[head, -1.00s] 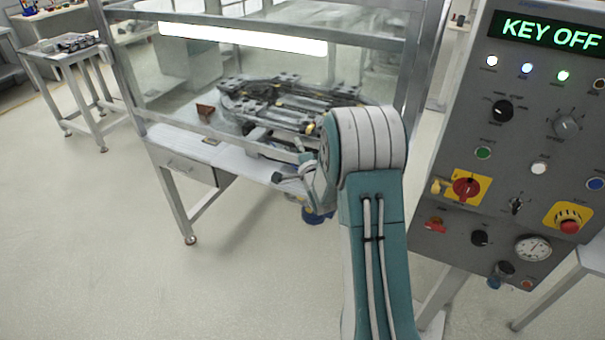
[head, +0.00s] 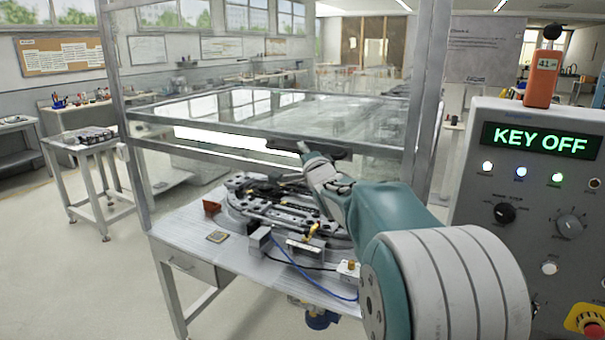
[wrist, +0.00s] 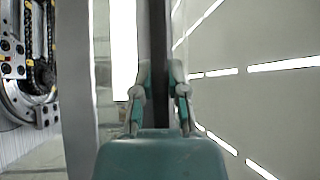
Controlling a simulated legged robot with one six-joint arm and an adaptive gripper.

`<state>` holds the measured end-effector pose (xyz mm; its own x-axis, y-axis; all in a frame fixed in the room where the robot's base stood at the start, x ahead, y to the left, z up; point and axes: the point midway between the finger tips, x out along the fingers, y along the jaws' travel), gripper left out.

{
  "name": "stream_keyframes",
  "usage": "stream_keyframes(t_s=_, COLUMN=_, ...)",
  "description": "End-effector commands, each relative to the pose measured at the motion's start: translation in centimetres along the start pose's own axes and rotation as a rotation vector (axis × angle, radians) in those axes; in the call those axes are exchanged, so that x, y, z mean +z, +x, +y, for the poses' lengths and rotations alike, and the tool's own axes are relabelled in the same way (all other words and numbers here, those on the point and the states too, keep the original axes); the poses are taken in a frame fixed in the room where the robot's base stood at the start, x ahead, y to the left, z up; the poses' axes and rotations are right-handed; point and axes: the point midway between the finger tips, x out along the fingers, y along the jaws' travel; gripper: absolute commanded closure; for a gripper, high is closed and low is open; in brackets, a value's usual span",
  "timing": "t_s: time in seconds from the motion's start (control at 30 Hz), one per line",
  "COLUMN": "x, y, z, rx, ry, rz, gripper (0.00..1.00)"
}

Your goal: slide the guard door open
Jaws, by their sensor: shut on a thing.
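The guard door (head: 215,128) is a clear panel with a grey metal frame on the front of the enclosure. It stands raised, with its lower edge near the light strip and an open gap beneath. My gripper (head: 304,149) is at the dark bar handle (head: 335,150) on the door's lower part. In the wrist view the dark handle (wrist: 159,50) runs between the two fingers of my gripper (wrist: 159,90), which are shut on it. Part of the handle is hidden by my fingers.
The ring track (head: 265,208) lies on the enclosure's table (head: 190,232) behind the gap. A control panel (head: 530,215) reading KEY OFF stands close on the right. A small side table (head: 90,147) stands at left. The floor at left is clear.

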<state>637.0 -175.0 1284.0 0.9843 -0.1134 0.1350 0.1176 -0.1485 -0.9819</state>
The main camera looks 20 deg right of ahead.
Motion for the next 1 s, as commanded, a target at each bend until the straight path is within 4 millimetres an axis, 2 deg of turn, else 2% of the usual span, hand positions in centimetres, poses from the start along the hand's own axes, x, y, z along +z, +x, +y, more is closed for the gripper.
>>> stream_keyframes(t_s=0.17, x=-0.08, y=0.18, z=-1.05, rx=-0.003, ry=0.0, rz=-0.001, gripper=1.0)
stream_keyframes(t_s=0.5, x=-0.08, y=0.2, z=-1.1, rx=-0.001, ry=0.0, rz=-0.002, gripper=1.0)
stream_keyframes(t_s=0.53, x=-0.07, y=0.2, z=-1.09, rx=-0.001, ry=0.0, rz=-0.002, gripper=0.77)
stream_keyframes(t_s=0.57, x=-0.07, y=0.2, z=-1.08, rx=-0.001, ry=0.0, rz=-0.002, gripper=0.64)
stream_keyframes(t_s=0.6, x=-0.07, y=0.2, z=-1.07, rx=-0.001, ry=0.0, rz=-0.002, gripper=0.46)
stream_keyframes(t_s=1.0, x=-0.12, y=-0.02, z=-0.99, rx=0.001, ry=0.0, rz=-0.001, gripper=0.46)
